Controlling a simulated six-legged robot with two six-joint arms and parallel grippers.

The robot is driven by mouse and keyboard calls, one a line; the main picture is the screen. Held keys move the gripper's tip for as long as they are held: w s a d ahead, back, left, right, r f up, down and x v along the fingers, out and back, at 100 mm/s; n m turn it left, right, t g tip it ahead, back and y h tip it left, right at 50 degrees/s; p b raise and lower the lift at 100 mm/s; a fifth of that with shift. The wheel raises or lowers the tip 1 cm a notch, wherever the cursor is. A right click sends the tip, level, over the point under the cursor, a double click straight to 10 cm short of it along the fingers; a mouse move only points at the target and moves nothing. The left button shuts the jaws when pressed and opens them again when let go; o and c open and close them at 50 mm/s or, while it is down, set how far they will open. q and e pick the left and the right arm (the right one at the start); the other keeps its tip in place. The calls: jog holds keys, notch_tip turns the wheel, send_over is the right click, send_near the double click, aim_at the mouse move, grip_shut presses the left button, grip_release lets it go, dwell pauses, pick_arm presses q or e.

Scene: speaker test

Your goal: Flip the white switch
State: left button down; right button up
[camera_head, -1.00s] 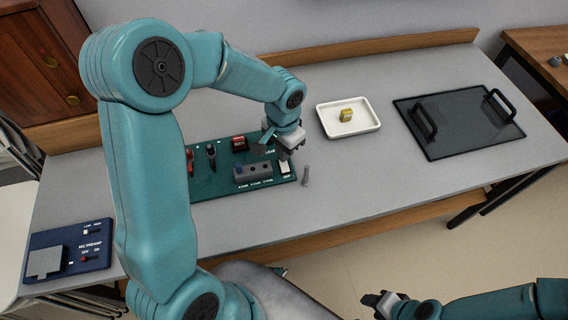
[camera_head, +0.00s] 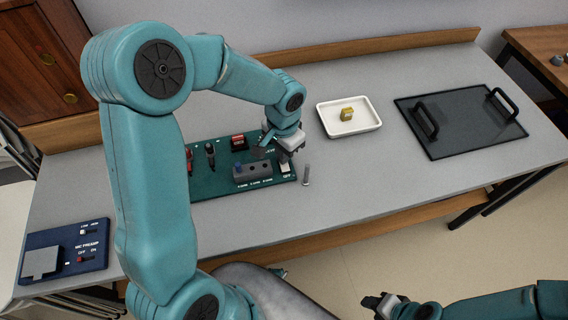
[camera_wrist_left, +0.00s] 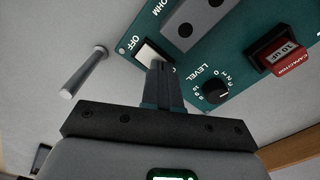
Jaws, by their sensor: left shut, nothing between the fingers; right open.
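The white switch (camera_head: 285,169) sits at the right end of the green board (camera_head: 215,186). In the left wrist view the switch (camera_wrist_left: 146,52) is a pale rocker beside the word OFF. My left gripper (camera_head: 286,157) is shut and empty, with its fingers pointing down at the switch. In the wrist view the closed fingertips (camera_wrist_left: 158,66) are right at the switch's edge and cover part of it; whether they touch it I cannot tell. My right gripper (camera_head: 374,302) is open and empty, low in the head view, off the table's front edge.
A grey peg (camera_head: 306,175) stands just right of the board. The board carries a LEVEL knob (camera_wrist_left: 215,90), a red capacitor (camera_wrist_left: 280,52) and a grey resistor block (camera_head: 253,172). A white tray (camera_head: 345,131), a dark handled panel (camera_head: 465,145) and a blue preamp box (camera_head: 95,262) lie apart.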

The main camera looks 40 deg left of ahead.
pick_arm(q)
jog(key=shift+f, duration=0.25)
jog(key=shift+r, duration=0.1)
jog(key=shift+r+p, duration=2.5)
jog(key=shift+r, duration=1)
